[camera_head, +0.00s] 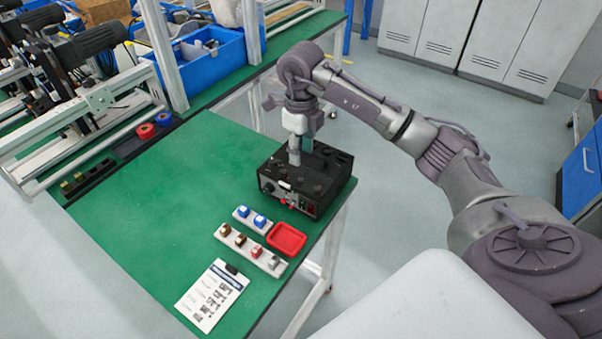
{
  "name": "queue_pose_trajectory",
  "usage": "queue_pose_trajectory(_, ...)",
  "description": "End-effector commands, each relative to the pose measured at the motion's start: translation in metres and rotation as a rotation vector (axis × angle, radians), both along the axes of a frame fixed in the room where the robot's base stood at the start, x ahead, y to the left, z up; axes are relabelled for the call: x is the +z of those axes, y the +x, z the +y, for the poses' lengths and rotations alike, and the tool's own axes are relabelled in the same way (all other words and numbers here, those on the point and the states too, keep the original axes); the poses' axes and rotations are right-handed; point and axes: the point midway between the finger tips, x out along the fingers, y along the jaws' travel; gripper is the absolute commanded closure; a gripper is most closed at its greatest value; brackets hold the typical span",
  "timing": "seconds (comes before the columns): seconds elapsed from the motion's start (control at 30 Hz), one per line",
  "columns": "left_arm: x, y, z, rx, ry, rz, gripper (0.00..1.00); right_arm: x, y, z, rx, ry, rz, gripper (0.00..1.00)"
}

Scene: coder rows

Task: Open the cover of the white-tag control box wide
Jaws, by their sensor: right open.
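The black control box (330,184) stands on the green table near its right edge. A small white tag (285,185) shows on its front, above some red parts and a dark knob. Its top looks dark and flat with several small round details; I cannot make out the cover's edge or see it standing up. My right gripper (301,157) points down over the back left part of the box's top. Its fingers are apart, with nothing seen between them; I cannot tell whether they touch the top. My left gripper is not in view.
In front of the box are a red tray (286,239) and two pale strips with small coloured blocks (250,250). A printed sheet (212,296) lies nearer. A blue bin (207,58) and machinery stand at the back left. The green tabletop (180,190) left of the box is clear.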

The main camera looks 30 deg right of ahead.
Motion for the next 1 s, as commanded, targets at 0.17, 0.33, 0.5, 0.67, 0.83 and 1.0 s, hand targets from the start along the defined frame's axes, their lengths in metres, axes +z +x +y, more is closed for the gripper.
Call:
queue_pose_trajectory(0.17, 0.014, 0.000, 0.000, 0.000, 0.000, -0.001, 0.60, -0.038, -0.002, 0.001, 0.001, 0.002, 0.006, 0.58)
queue_pose_trajectory(0.33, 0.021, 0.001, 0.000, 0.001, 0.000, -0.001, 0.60, -0.068, -0.001, 0.001, 0.001, 0.003, 0.003, 0.58)
queue_pose_trajectory(0.5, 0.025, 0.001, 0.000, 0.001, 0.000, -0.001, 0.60, -0.086, 0.000, 0.001, 0.002, 0.002, 0.001, 0.58)
queue_pose_trajectory(0.67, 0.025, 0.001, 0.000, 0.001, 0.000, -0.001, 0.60, -0.092, 0.000, 0.001, 0.002, 0.002, -0.001, 0.58)
queue_pose_trajectory(0.83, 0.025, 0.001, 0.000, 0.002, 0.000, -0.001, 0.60, -0.092, 0.000, 0.001, 0.002, 0.002, -0.001, 0.58)
queue_pose_trajectory(1.0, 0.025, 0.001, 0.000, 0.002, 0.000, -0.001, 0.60, -0.092, 0.000, 0.001, 0.002, 0.002, -0.001, 0.80)
